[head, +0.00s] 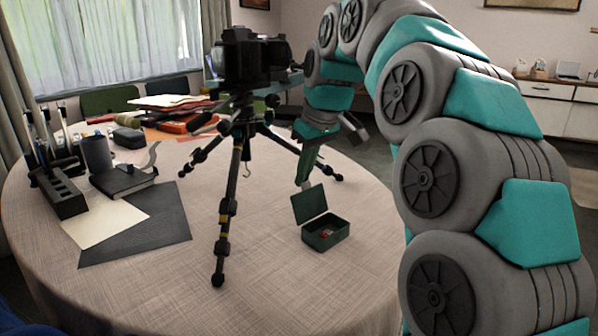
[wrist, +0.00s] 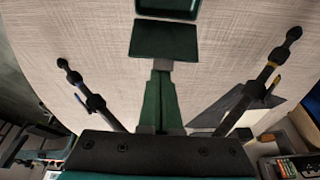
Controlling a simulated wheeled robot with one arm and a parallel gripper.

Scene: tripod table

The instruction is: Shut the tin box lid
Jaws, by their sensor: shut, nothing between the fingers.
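The small dark green tin box (head: 326,238) stands on the table to the right of the tripod, with something small and red inside. Its lid (head: 309,204) is open and stands up, leaning back at the rear edge. In the wrist view, the box (wrist: 167,17) is at the top edge, partly cut off, with the lid (wrist: 164,42) below it. My gripper (head: 303,184) is shut and empty, pointing down just behind the lid. In the wrist view, its fingertips (wrist: 161,66) end close to the lid's edge; I cannot tell whether they touch.
A tripod with a camera (head: 250,60) stands left of the box; its legs (wrist: 262,80) flank my gripper in the wrist view. A notebook (head: 122,180), papers (head: 100,220), a mug (head: 98,153) and a pen holder lie left. The table in front of the box is clear.

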